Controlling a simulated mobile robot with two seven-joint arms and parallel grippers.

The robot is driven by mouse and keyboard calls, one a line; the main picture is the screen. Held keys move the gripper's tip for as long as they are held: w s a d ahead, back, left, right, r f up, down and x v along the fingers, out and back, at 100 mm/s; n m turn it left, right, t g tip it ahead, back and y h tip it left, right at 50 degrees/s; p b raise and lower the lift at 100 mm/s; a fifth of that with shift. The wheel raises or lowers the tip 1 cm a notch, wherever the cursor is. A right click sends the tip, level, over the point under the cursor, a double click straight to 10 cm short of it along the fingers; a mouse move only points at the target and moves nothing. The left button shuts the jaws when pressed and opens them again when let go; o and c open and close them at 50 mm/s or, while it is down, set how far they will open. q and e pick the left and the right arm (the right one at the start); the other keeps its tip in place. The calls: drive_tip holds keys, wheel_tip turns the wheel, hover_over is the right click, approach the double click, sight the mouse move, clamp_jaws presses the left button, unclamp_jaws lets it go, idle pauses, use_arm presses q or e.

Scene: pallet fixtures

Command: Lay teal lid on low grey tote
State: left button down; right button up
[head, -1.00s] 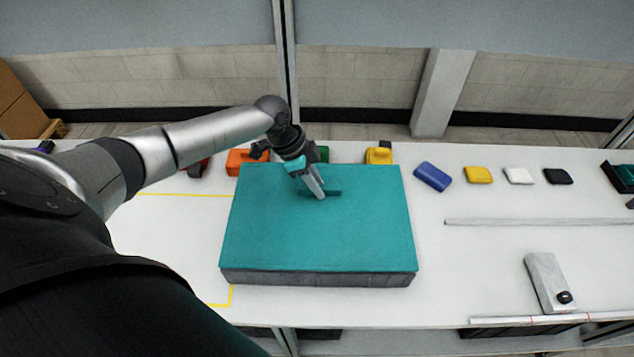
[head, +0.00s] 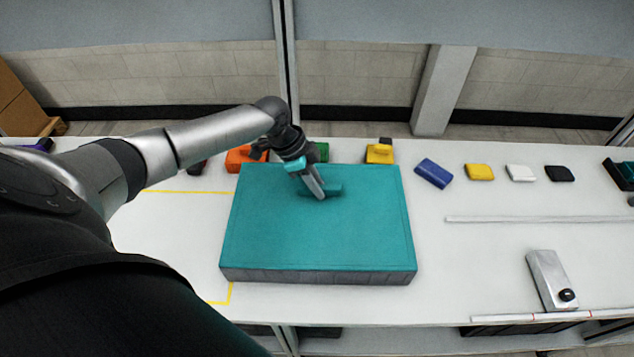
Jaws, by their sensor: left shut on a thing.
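The teal lid (head: 300,240) lies flat over the low grey tote (head: 320,277), covering its top; only the tote's grey front side shows below the lid's front edge. The lid and tote edges look lined up in this view. My left gripper (head: 319,193) is shut on the lid's raised teal handle near the back of the lid. Whether the lid rests fully on the rim cannot be told. My right gripper is not in view.
Yellow tape (head: 185,192) marks the white table (head: 480,240) left of the tote. Orange, green and yellow (head: 380,154) items stand behind it. Blue (head: 434,173), yellow, white and black blocks lie back right. A grey device (head: 550,279) and a long strip (head: 530,219) lie right.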

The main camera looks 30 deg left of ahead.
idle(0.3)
use_arm(q)
drive_tip(key=c, duration=0.7)
unclamp_jaws()
drive_tip(key=shift+o, duration=0.2)
drive_tip(key=shift+f, duration=0.1)
drive_tip(key=v, duration=1.5)
drive_tip(key=shift+s, duration=0.15)
